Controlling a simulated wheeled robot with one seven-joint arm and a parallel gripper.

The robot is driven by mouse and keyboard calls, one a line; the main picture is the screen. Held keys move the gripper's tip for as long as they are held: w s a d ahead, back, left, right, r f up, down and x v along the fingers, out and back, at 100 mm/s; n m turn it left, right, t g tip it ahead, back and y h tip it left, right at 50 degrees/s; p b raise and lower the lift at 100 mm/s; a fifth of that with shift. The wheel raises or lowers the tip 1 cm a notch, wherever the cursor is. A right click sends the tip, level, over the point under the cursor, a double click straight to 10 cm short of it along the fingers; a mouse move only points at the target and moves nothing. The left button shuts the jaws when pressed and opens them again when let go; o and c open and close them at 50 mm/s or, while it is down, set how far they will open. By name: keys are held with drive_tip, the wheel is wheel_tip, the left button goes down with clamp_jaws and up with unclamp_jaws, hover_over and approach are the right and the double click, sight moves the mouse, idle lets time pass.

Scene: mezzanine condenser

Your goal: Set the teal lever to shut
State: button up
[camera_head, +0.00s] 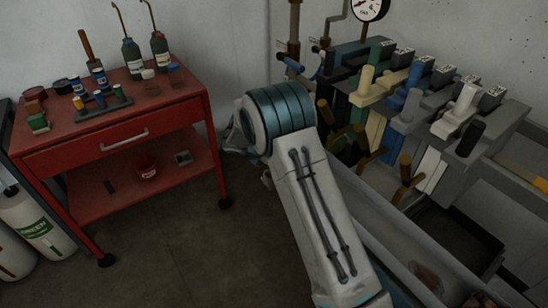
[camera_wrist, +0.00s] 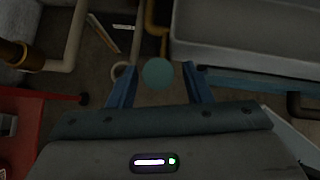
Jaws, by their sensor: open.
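In the wrist view, my gripper (camera_wrist: 160,70) is open, with its two blue fingers on either side of a round teal end (camera_wrist: 158,74). This may be the teal lever's knob seen end-on; its shaft is hidden and contact cannot be told. In the head view, my arm reaches toward the back wall, and the gripper's fingers are hidden behind the wrist. No lever there is clearly the teal one. A blue handle (camera_head: 294,65) shows on the pipework just above my arm. The lever's position, open or shut, cannot be told.
A red cart (camera_head: 127,134) with bottles and cans stands left of my arm. A bank of coloured levers (camera_head: 410,105) and a gauge (camera_head: 370,8) are at right. A grey trough (camera_wrist: 245,25) is close to my gripper. Floor between cart and arm is clear.

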drive_tip(key=v, duration=1.3)
drive_tip(key=shift+s+a+r, duration=0.15)
drive_tip(key=shift+a+r, duration=0.1)
drive_tip(key=shift+a, duration=0.05)
